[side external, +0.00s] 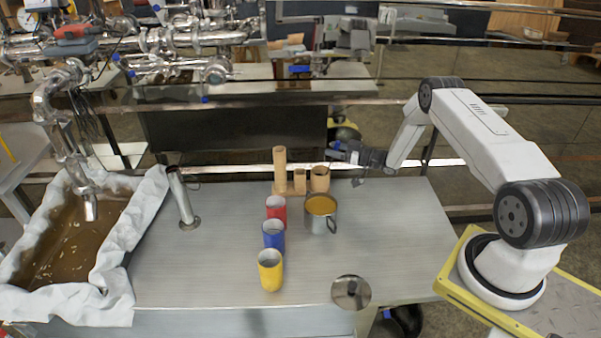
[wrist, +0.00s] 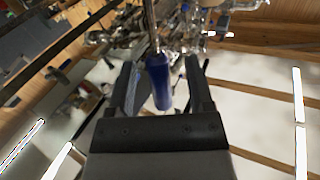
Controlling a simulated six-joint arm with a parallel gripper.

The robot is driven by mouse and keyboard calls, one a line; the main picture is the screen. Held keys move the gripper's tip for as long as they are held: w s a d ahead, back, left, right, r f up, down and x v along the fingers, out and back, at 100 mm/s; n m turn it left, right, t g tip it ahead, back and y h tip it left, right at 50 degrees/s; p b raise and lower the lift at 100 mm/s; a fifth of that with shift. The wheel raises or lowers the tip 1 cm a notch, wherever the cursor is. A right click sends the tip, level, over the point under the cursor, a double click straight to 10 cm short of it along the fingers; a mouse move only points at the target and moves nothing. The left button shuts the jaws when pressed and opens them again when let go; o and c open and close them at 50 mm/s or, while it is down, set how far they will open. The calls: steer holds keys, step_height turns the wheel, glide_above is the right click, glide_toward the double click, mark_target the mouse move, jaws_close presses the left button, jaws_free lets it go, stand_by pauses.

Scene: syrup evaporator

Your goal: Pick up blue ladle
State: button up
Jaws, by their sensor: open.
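My gripper (side external: 337,151) is at the back right of the metal table, pointing left, above the table top. In the wrist view my gripper (wrist: 166,70) has its two fingers spread apart. A blue rounded handle-like piece (wrist: 160,82) with a thin metal rod shows between the fingers; it looks like the blue ladle's handle. Both fingers look clear of it, but I cannot tell its depth.
Red (side external: 276,208), blue (side external: 273,235) and yellow (side external: 270,270) cups stand in a row. A metal pot (side external: 320,222) with amber contents stands right of them. Wooden cylinders (side external: 279,168) stand behind. A round metal disc (side external: 351,292) lies at the front edge. The table's right side is clear.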

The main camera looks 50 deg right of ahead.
stand_by(0.3)
jaws_close()
steer(key=shift+r, duration=0.1)
steer(key=shift+r, duration=4.9)
steer(key=shift+a, duration=0.1)
